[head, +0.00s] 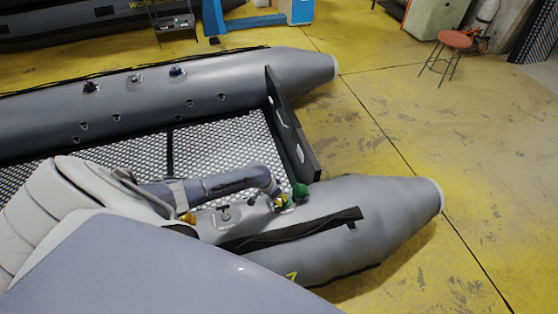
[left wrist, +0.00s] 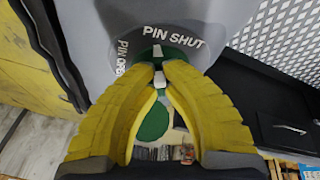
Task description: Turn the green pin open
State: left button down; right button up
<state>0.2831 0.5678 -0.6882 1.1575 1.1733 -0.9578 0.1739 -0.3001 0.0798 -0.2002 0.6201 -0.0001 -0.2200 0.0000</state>
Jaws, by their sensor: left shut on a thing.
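The green pin (left wrist: 157,52) sits in a valve on the grey boat tube, with a white mark on it. The mark points up in the left wrist view, near the start of the white words PIN SHUT (left wrist: 174,37). The words PIN OPEN (left wrist: 122,57) stand to the left, partly hidden by a finger. The yellow fingertips of my left gripper (left wrist: 161,70) are closed on the pin and hide part of it. A round green cap (left wrist: 153,122) shows between the fingers; in the head view it (head: 301,191) is beside my left gripper (head: 281,202).
The mesh floor (head: 220,140) lies between the tubes. Yellow floor to the right is open, with a red stool (head: 454,40) at the back.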

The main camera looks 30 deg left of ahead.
pick_arm(q)
jog(key=n, duration=0.1)
jog(key=n+y, duration=0.1)
jog(key=n, duration=0.1)
jog(key=shift+d+n, duration=0.3)
jog(key=shift+d, duration=0.1)
jog(key=n+y, duration=0.1)
jog(key=n, duration=0.2)
jog(key=shift+d+n+y, duration=0.3)
jog(key=shift+y, duration=0.1)
jog(key=n, duration=0.1)
jog(key=n+g+y, duration=0.1)
jog(key=n, duration=0.3)
jog(key=shift+w+d+r+y, duration=0.1)
jog(key=shift+w+d+y, duration=0.15)
jog(key=shift+y, duration=0.15)
jog(key=shift+n+g, duration=0.3)
jog(key=shift+n, duration=0.1)
jog(key=c, duration=1.5)
grip_release()
jog(key=r, duration=0.4)
jog(key=s+d+r, duration=0.1)
jog(key=r, duration=0.6)
jog(key=shift+s+d+r, duration=0.2)
jog(key=shift+d+r, duration=0.15)
jog(key=shift+d, duration=0.05)
